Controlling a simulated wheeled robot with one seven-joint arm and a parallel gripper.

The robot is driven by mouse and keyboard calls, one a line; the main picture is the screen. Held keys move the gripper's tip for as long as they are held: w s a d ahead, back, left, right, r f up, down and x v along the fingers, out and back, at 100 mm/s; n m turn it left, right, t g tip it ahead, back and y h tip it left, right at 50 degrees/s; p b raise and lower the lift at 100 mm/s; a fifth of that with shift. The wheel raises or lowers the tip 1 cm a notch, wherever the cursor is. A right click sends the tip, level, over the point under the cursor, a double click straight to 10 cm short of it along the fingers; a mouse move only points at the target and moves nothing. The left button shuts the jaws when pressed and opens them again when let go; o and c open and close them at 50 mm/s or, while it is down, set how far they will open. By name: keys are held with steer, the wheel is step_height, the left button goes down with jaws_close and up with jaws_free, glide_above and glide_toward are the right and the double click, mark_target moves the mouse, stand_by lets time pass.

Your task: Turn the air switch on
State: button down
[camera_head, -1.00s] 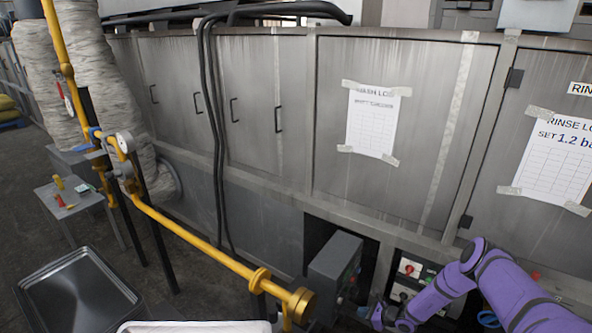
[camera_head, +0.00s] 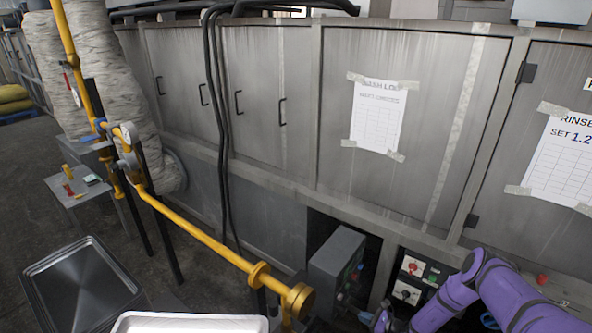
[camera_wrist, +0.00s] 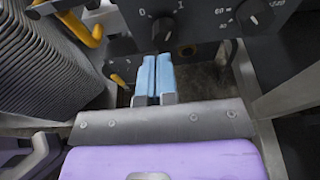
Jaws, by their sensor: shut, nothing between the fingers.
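No label reading "air" is legible, so I cannot tell for sure which control is the air switch. In the wrist view, a dark panel (camera_wrist: 200,12) carries a black rotary knob (camera_wrist: 164,27) with a 0 at its left and a 1 at its right. My gripper (camera_wrist: 157,60) has its blue fingers together and empty, with tips just below this knob in the picture. Contact cannot be told. In the head view my gripper (camera_head: 380,320) is low, beside a grey control box (camera_head: 335,258) with small buttons on its side.
A second dial (camera_wrist: 254,16) with numbers sits right of the knob. In the head view, a red switch (camera_head: 413,266) and a black switch (camera_head: 405,292) are on white plates right of the box. A yellow pipe (camera_head: 205,237) ends in a brass cap (camera_head: 300,300) to the left.

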steer(key=w+a, duration=0.2)
steer(key=a, duration=0.1)
steer(key=w+a, duration=0.1)
steer(key=a, duration=0.1)
steer(key=shift+w, duration=0.3)
steer(key=shift+w+a+r, duration=0.1)
steer(key=shift+w+a, duration=0.05)
steer(key=shift+a, duration=0.05)
steer(key=shift+a, duration=0.15)
steer(key=shift+w+r, duration=0.15)
steer(key=shift+w, duration=0.15)
steer(key=shift+w+d, duration=0.2)
steer(key=shift+d, duration=0.1)
steer(key=shift+w, duration=0.15)
stand_by(0.4)
steer(key=shift+w+d+r, duration=0.1)
steer(key=shift+r, duration=0.05)
steer(key=s+d, duration=0.4)
steer(key=d, duration=0.1)
stand_by(0.6)
